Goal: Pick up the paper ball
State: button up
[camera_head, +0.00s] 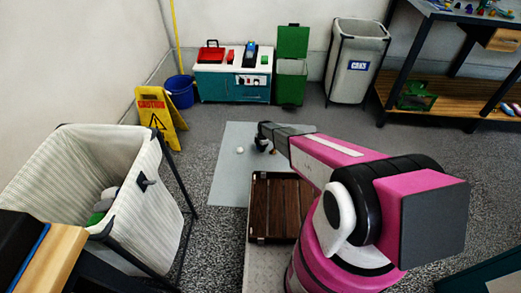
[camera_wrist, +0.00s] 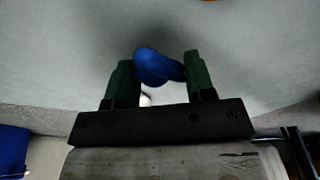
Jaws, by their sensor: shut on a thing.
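My gripper (camera_head: 262,143) is over the grey mat (camera_head: 228,180) in the head view. In the wrist view its two green fingers (camera_wrist: 160,75) are shut on a smooth, rounded blue thing (camera_wrist: 157,66). The blue thing cannot be made out in the head view. A small white ball (camera_head: 240,150), which looks like the paper ball, lies on the mat just left of my gripper, apart from it. A bit of something white (camera_wrist: 146,100) shows below the blue thing in the wrist view, mostly hidden; I cannot tell if it is the same ball.
A small orange-brown thing (camera_head: 273,152) lies on the mat by my gripper. A striped hamper (camera_head: 150,205) stands at left, a yellow caution sign (camera_head: 160,118) behind it. A blue bucket (camera_head: 180,92), teal cabinet (camera_head: 232,88), green bin (camera_head: 291,82) and grey bin (camera_head: 355,65) line the back wall.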

jog(key=r, duration=0.1)
jog(key=s+r, duration=0.1)
jog(key=shift+s+d+r, duration=0.1)
jog(key=shift+d+r, duration=0.1)
jog(key=shift+r, duration=0.15)
jog(key=s+d+r, duration=0.1)
jog(key=s+r, duration=0.1)
jog(key=s, duration=0.1)
jog(key=s+d+r, duration=0.1)
jog(key=s+r, duration=0.1)
jog(key=s, duration=0.1)
jog(key=s+d+r, duration=0.1)
jog(key=s+r, duration=0.1)
jog(key=s, duration=0.2)
jog(key=shift+d+r, duration=0.1)
jog(key=shift+d, duration=0.05)
jog(key=shift+c, duration=1.4)
jog(key=shift+w, duration=0.1)
